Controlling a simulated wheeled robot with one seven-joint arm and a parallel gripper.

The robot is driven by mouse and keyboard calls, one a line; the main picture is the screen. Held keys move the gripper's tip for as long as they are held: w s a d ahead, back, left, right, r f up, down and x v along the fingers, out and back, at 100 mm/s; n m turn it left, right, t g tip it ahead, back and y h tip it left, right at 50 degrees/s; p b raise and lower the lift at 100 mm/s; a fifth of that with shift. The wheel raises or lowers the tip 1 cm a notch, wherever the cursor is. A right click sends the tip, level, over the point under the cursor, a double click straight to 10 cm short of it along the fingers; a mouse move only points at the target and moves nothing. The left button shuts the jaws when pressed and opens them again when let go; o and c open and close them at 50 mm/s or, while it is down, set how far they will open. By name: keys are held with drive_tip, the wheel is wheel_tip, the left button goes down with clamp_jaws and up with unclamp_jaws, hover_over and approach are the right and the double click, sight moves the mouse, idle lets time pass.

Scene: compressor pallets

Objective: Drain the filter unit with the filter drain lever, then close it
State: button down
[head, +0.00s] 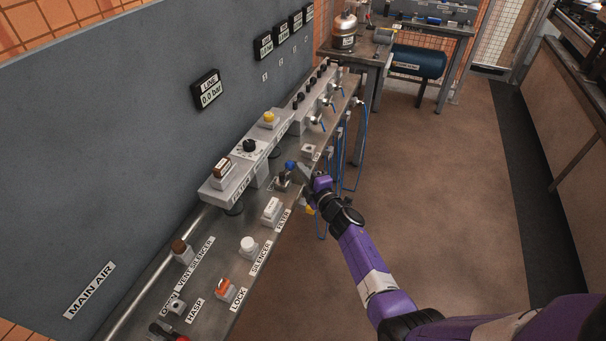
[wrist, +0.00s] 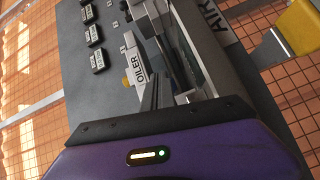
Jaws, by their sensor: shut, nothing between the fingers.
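The long grey unit (head: 222,184) stands on the bench, with labels on its front edge too small to read surely. A small lever with a blue knob (head: 290,165) sits below it; I cannot tell surely whether this is the filter drain lever. My gripper (head: 301,172) is just right of the blue knob, shut and empty. Whether it touches the lever is unclear. In the wrist view the shut fingers (wrist: 153,92) point toward the unit near the OILER label (wrist: 143,68). A white block (head: 271,210) with a FILTER label (head: 283,220) lies nearer on the bench.
The LINE gauge (head: 208,91) on the grey panel reads 0.0 bar. A white silencer (head: 248,245), a brown-topped vent silencer (head: 181,250) and an orange lock (head: 225,288) stand on the near bench. Blue hoses (head: 361,130) hang at the bench's right edge. The floor to the right is clear.

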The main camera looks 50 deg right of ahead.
drive_tip(key=shift+w+d+r+t+y+p, duration=0.2)
drive_tip(key=shift+w+d+t+y+p, duration=0.1)
drive_tip(key=shift+p, duration=0.1)
drive_tip(key=shift+w+n+y+p, duration=0.15)
drive_tip(key=shift+n+y+p, duration=0.15)
drive_tip(key=shift+n+y, duration=0.2)
drive_tip(key=shift+f, duration=0.1)
drive_tip(key=shift+w+a+y, duration=0.1)
drive_tip(key=shift+a+y, duration=0.1)
drive_tip(key=shift+y, duration=0.1)
